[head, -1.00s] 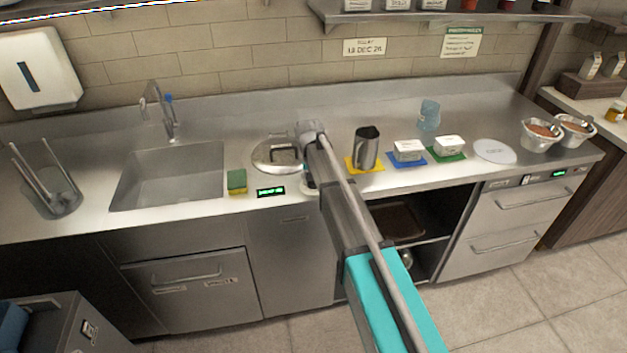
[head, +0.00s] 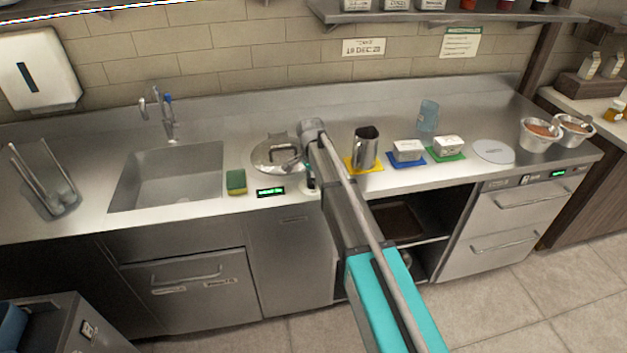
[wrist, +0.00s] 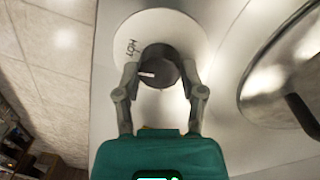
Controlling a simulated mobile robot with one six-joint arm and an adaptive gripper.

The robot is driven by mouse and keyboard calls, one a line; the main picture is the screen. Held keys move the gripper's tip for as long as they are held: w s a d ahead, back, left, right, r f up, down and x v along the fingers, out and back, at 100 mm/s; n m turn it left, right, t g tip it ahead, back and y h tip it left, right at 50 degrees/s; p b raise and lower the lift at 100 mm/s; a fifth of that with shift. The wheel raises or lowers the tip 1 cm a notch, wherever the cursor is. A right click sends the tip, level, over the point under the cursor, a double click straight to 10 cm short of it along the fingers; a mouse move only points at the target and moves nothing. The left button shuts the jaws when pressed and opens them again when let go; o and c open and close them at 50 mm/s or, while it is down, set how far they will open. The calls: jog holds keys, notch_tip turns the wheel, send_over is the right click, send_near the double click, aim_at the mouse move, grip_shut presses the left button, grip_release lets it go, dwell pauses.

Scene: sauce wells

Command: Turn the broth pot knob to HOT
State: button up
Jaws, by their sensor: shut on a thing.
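In the wrist view, the broth pot knob (wrist: 158,66) is a round black knob with a white pointer line. It sits on a pale round dial plate (wrist: 120,24). The pointer faces left in that view, a little below the printed HOT label (wrist: 132,48). My gripper (wrist: 160,74) is shut on the knob, one finger on each side. The lidded steel pot (head: 270,158) is at the counter's middle in the head view, and part of its lid (wrist: 285,75) shows in the wrist view. In the head view my arm hides the knob.
A small green-lit display (head: 270,191) and a sponge (head: 236,182) lie left of my arm, beside the sink (head: 170,178). A steel pitcher (head: 365,148) stands close on the right, with white tubs (head: 407,150) on mats beyond it.

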jog(key=shift+w+m, duration=0.2)
jog(key=shift+m, duration=1.3)
jog(key=o, duration=1)
jog(key=shift+o, duration=0.8)
jog(key=shift+s, duration=0.1)
jog(key=shift+s+r, duration=0.1)
